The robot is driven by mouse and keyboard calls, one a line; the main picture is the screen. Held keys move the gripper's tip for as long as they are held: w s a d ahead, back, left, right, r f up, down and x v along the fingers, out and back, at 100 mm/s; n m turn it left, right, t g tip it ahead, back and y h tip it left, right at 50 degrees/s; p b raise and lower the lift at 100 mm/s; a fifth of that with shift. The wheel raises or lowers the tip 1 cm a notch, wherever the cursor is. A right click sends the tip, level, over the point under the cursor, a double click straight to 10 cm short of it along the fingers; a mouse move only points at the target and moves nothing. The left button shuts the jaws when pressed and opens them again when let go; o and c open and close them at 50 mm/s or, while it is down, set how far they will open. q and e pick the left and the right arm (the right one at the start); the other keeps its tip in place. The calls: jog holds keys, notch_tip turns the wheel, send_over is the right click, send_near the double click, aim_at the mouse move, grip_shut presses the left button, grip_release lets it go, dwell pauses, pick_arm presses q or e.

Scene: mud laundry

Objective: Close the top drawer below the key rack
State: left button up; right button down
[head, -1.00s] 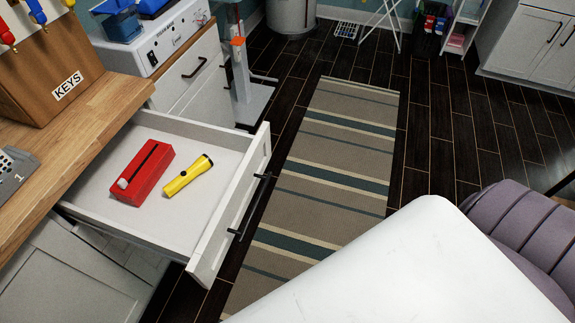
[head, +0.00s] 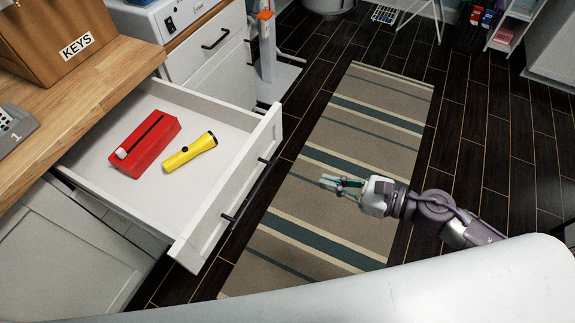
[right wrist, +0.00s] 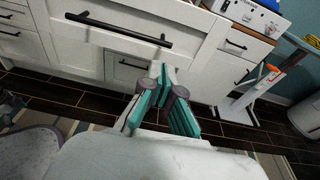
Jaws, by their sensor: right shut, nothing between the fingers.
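The top drawer (head: 222,178) is white with a dark bar handle (head: 248,193) and stands pulled far out below the wooden counter in the head view. A red box-shaped thing (head: 146,146) and a yellow flashlight (head: 190,152) lie in it. The wooden key rack (head: 60,40), labelled KEYS, stands on the counter above. My right gripper (head: 330,183) is shut and empty, over the rug to the right of the drawer front, apart from it. In the right wrist view its fingers (right wrist: 166,72) point toward the drawer front and handle (right wrist: 118,30). My left gripper is out of view.
A striped rug (head: 375,105) lies on the dark floor beside the drawer. A white device (head: 168,17) stands on the far counter. A white stand with an orange part (head: 266,50) is beyond the drawer. The rug area is clear.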

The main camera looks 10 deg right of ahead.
jog(key=p+x, duration=0.3)
jog(key=x, duration=0.8)
jog(key=shift+w+a+p, duration=0.2)
jog(key=shift+w+p, duration=0.1)
jog(key=shift+f, duration=0.1)
jog(key=shift+w, duration=0.1)
